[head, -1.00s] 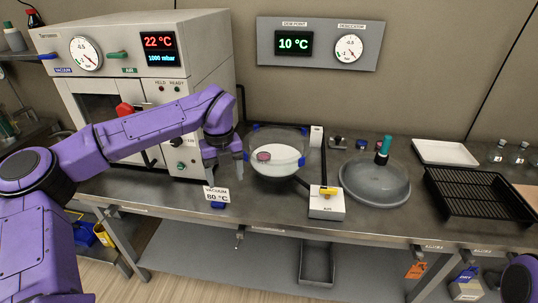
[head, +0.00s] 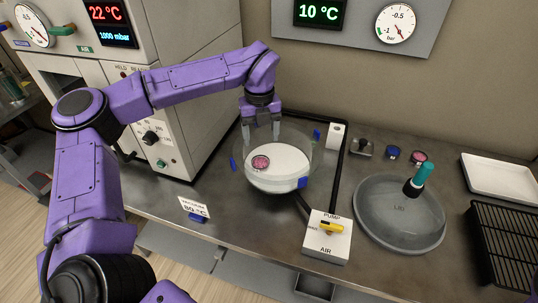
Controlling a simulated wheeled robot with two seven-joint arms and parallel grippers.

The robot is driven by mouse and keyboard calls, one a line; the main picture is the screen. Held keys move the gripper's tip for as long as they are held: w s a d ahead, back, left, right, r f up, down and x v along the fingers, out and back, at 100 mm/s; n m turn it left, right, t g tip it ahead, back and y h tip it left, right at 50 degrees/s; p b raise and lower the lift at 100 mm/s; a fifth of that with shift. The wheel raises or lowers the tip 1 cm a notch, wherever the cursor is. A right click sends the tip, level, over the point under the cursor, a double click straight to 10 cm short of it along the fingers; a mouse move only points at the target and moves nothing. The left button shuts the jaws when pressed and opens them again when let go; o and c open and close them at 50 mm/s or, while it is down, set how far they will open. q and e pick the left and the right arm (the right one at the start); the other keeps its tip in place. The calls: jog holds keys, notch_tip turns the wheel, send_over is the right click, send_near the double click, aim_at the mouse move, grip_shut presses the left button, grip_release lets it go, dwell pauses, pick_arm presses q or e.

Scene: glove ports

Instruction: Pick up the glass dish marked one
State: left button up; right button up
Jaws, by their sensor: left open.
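A small round dish with a pinkish-red content or rim (head: 261,163) lies on the white plate inside a clear desiccator bowl (head: 318,150). Its mark is too small to read. My left gripper (head: 263,136) points down over the back of the bowl, open and empty. Its fingertips are apart, behind and above the dish in the picture; I cannot tell how far above the plate they are. My right gripper is not in view.
The grey lid (head: 372,228) with a teal knob lies right of the bowl. A pump/air valve box (head: 326,246) stands in front, with a black hose. Small blue (head: 393,153) and pink (head: 418,157) round items sit behind. The oven (head: 190,110) stands left. A "vacuum 80 °C" card (head: 193,206) stands in front.

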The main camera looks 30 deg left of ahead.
aim_at(260, 165)
pick_arm(q)
jog(key=f, duration=0.2)
jog(key=s+f, duration=0.1)
jog(key=shift+s+f+p, duration=0.15)
jog(key=shift+f+p, duration=0.15)
jog(key=shift+f, duration=0.05)
jog(key=f, duration=0.2)
jog(key=w+f+p, duration=0.1)
jog(key=f, duration=0.2)
jog(key=shift+a+f+p, duration=0.15)
jog(key=shift+p, duration=0.15)
jog(key=shift+s+f, duration=0.1)
jog(key=c, duration=0.8)
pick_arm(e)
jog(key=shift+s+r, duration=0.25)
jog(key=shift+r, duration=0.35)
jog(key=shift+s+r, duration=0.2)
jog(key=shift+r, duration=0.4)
